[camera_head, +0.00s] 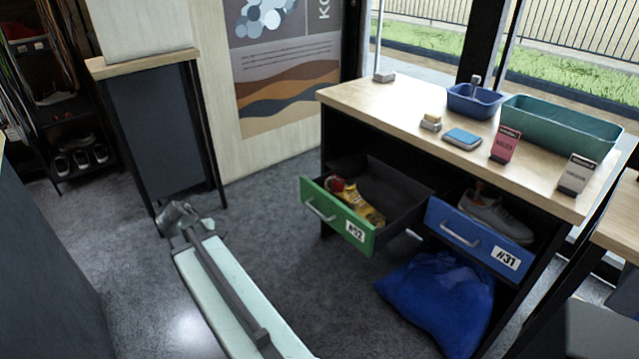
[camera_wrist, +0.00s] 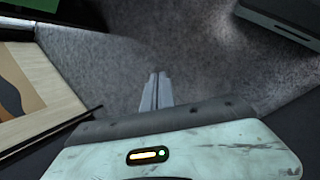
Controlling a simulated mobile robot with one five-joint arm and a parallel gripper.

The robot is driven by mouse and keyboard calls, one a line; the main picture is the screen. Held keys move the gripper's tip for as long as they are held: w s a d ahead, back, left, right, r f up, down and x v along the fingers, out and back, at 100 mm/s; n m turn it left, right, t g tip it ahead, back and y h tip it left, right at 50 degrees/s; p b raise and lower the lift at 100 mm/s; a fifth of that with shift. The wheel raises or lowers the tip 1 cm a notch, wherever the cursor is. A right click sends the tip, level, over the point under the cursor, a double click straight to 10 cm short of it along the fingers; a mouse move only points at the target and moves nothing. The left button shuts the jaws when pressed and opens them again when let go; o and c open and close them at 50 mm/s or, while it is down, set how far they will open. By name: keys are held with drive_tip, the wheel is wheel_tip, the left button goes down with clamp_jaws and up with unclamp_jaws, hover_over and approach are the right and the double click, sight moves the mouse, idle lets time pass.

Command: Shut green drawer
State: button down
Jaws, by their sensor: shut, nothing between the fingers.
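The green drawer (camera_head: 336,219), labelled #92, is pulled out of the wooden-topped bench in the head view. A yellow shoe with a red part (camera_head: 354,201) lies inside it. The drawer has a silver handle (camera_head: 320,211) on its front. My gripper (camera_head: 181,211) is to the left of the drawer, well apart from it, above the grey floor. In the wrist view my gripper's fingers (camera_wrist: 156,88) are together with nothing between them. A small green patch at the wrist view's top left is too cropped to identify.
A blue drawer (camera_head: 462,235), labelled #31, holds a grey shoe beside the green one. A blue bag (camera_head: 440,299) lies on the floor below. Bins and small items stand on the bench top (camera_head: 365,96). A dark cabinet (camera_head: 155,130) stands behind my gripper. Floor between is clear.

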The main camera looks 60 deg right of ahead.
drive_tip(key=s+d+r+n+g+h+p, duration=0.15)
drive_tip(key=s+d+r+n, duration=0.35)
drive_tip(key=d, duration=0.5)
drive_tip(key=s+d+r+n+g+h+p, duration=0.1)
drive_tip(key=s+d+r+n+h+p, duration=0.15)
drive_tip(key=s+d+r, duration=0.45)
drive_tip(key=b, duration=0.6)
approach(328, 201)
drive_tip(key=shift+x, duration=2.9)
